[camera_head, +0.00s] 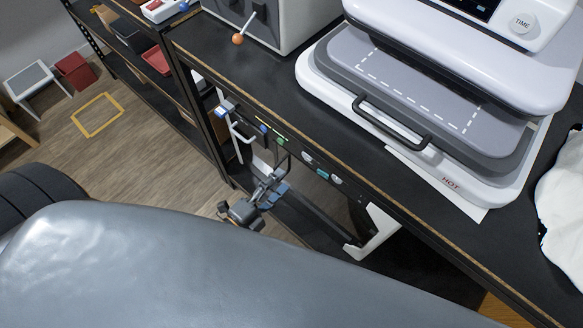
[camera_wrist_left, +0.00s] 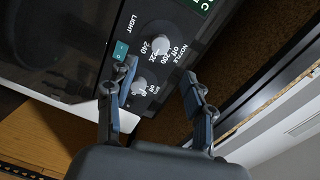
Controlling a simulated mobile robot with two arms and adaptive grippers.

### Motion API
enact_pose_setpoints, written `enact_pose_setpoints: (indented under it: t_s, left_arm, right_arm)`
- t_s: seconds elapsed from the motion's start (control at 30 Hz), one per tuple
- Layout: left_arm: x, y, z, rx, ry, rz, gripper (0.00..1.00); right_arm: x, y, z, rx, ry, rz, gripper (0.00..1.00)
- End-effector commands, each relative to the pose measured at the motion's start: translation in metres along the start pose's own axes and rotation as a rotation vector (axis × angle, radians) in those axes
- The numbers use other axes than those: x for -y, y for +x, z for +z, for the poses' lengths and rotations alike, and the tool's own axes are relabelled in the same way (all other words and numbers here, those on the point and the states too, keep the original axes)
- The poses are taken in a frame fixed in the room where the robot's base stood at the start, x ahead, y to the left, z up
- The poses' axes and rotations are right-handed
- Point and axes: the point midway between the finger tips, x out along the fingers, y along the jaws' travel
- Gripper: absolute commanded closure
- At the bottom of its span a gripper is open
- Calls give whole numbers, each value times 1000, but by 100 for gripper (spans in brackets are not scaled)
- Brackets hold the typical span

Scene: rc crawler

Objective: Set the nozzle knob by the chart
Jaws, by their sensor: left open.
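In the left wrist view the nozzle knob (camera_wrist_left: 160,45), white and round, sits on a black panel (camera_wrist_left: 110,70) with printed marks including OFF, 200, 220 and 240. A second white knob (camera_wrist_left: 138,86) is lower on the panel. The nozzle knob's pointer direction is too small to read. My left gripper (camera_wrist_left: 160,70) is open, its fingers spread in front of the panel across the area of both knobs. I cannot tell whether it touches either. In the head view my left gripper (camera_head: 270,185) is small, below the bench edge. The chart cannot be made out. My right gripper is not seen.
A teal switch (camera_wrist_left: 120,50) marked LIGHT and a green display (camera_wrist_left: 195,4) are on the panel. The black bench (camera_head: 290,95) holds a heat press (camera_head: 440,90) and a grey box with an orange-tipped lever (camera_head: 238,39). A yellow floor outline (camera_head: 97,114) lies left.

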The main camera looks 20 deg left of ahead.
Motion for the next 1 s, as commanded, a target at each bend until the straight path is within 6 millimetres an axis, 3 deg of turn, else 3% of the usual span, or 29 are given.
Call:
enact_pose_setpoints:
  t_s: [0.1,0.23,0.8,0.93,1.0]
  left_arm:
    - [-1,-17,0,1,0,1,47]
    - [0,-26,0,0,1,-1,47]
    - [0,-28,0,1,-1,1,47]
    - [-23,-29,8,35,-68,49,47]
    - [-54,-31,17,86,-162,114,47]
  right_arm:
    - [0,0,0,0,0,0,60]
    - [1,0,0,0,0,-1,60]
    - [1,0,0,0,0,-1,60]
    - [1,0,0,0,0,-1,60]
    - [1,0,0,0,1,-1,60]
